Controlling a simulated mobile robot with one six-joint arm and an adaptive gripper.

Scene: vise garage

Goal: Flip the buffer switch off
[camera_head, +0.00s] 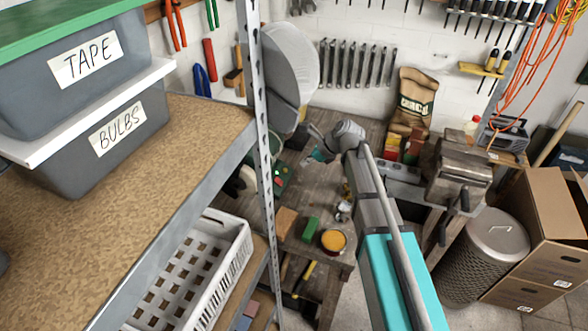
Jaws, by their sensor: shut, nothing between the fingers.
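The buffer (281,180) appears to be the dark green machine on the wooden workbench (345,185), partly hidden behind the shelf's metal upright. A pale round wheel shows at its left. Small red and bright green spots are on its front; which one is the switch is too small to tell. My gripper (306,161) is at the end of my arm, just right of and above the buffer, pointing down and left. It is shut and empty. I cannot tell whether its tips touch anything.
The perforated metal upright (264,150) and shelf (190,150) block the left side. A large grey rounded object (290,65) hangs above the buffer. A vise (460,170) stands right.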

